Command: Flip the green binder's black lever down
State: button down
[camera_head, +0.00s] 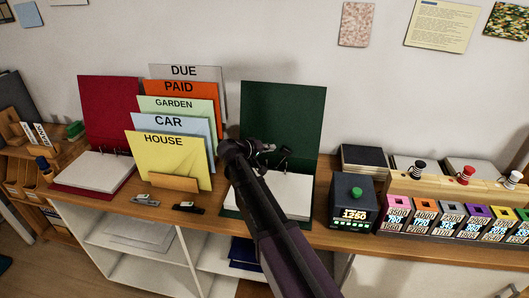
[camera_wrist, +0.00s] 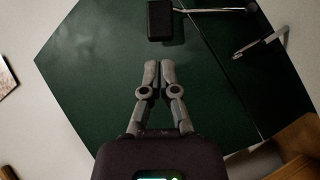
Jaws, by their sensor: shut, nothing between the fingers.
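The green binder (camera_head: 297,105) stands open on the wooden shelf, its cover upright against the wall and its white pages (camera_head: 290,192) flat in front. Its cover also fills much of the wrist view (camera_wrist: 90,75). The black lever (camera_wrist: 160,20) shows there as a dark block at the end of a metal arm that runs right, near the top edge. In the head view the lever (camera_head: 286,153) is small and close to my gripper. My gripper (camera_wrist: 157,64) is shut and empty, its fingertips pointing at the block with a visible gap in the picture. Contact cannot be seen.
Left of the green binder stand upright colored folders (camera_head: 175,150) and an open red binder (camera_head: 108,105). Right of it are a black box with a green button (camera_head: 352,203) and a row of colored units (camera_head: 450,218). My arm covers part of the pages.

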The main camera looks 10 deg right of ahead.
jog(key=x, duration=0.3)
jog(key=shift+b, duration=0.35)
